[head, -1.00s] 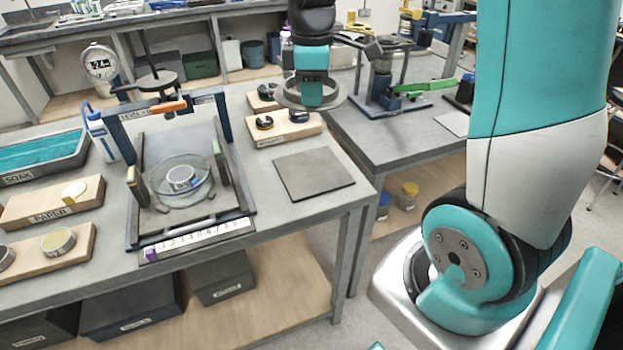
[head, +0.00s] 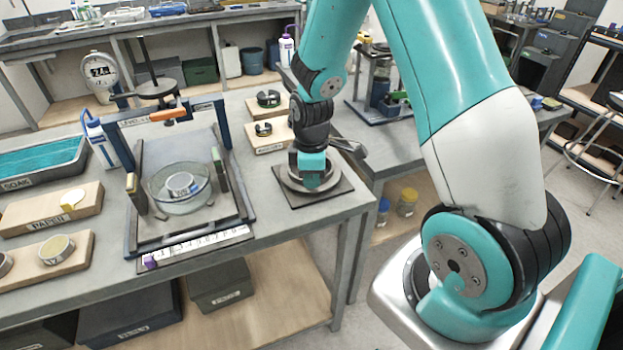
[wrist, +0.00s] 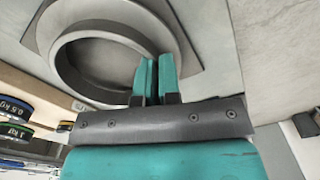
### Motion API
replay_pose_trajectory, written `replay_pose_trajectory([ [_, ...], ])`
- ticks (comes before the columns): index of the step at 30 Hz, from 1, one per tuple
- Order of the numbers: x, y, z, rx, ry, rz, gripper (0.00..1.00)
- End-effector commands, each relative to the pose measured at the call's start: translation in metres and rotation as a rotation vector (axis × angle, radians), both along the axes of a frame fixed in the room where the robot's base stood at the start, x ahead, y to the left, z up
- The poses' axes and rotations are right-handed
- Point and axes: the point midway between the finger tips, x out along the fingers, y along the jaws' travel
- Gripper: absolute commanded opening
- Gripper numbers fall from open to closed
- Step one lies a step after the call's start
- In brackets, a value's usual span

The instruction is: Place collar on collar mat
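The collar (head: 292,184) is a grey metal ring with a wide flange; it also shows in the wrist view (wrist: 75,60). The collar mat (head: 296,202) is a dark square at the right front corner of the bench. The collar is over the mat, within its outline; I cannot tell whether it touches. In the wrist view the mat (wrist: 190,30) shows beyond the flange. My gripper (wrist: 156,75) has its two teal fingers close together on either side of the collar's wall. In the head view my gripper (head: 313,180) hides part of the collar.
A press frame with a glass bowl (head: 180,188) stands left of the mat. Wooden blocks with dark weights (head: 264,130) lie behind it. The bench's front edge is close to the mat. A second bench with a green-handled device stands to the right.

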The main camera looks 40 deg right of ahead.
Motion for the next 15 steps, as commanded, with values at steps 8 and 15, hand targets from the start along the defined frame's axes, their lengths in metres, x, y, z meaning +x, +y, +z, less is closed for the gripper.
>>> replay_pose_trajectory([
  [8, 0.0005, -0.0001, -0.0072, 0.000, -0.002, 0.000, 0.00],
  [15, 0.0003, -0.0001, -0.0100, 0.000, -0.001, 0.000, 0.18],
])
